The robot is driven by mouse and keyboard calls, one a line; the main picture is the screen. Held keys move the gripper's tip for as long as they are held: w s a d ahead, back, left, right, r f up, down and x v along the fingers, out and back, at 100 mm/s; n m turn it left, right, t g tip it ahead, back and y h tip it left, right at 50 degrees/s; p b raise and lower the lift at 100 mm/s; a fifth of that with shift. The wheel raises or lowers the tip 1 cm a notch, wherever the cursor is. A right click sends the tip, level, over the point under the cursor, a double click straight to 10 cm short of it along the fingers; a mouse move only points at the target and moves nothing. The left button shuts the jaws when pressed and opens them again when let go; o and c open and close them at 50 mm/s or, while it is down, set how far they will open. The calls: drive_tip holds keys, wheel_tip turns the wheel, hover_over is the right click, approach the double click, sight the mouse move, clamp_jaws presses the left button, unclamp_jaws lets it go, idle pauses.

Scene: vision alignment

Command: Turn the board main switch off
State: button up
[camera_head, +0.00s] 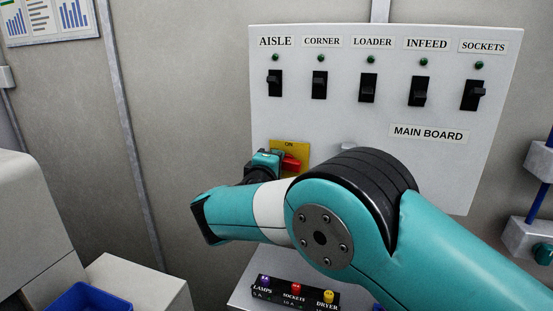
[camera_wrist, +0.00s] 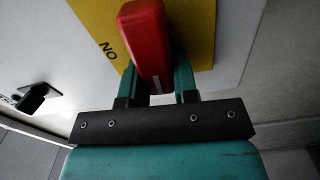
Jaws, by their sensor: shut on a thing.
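The main board (camera_head: 480,160) is a white panel on the wall. Its main switch has a red handle (camera_head: 291,162) on a yellow plate (camera_head: 276,148) marked "ON", at the lower left of the board. In the wrist view the red handle (camera_wrist: 148,45) stands out from the yellow plate (camera_wrist: 196,30), where the word "ON" shows. My gripper (camera_wrist: 160,82) has one teal finger on each side of the red handle and is shut on it. In the head view my gripper (camera_head: 270,160) is at the handle, and my arm hides the board's lower middle.
Several black toggle switches, such as the one under LOADER (camera_head: 368,88), line the board's upper part, each with a green lamp above. Below my arm is a strip of labelled coloured knobs (camera_head: 296,290). A blue bin (camera_head: 85,298) stands at the lower left.

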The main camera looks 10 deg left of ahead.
drive_tip(key=shift+f+n, duration=0.15)
drive_tip(key=shift+n, duration=0.45)
drive_tip(key=o, duration=0.9)
drive_tip(key=b+v, duration=1.6)
drive_tip(key=v, duration=0.1)
drive_tip(key=shift+s, duration=0.25)
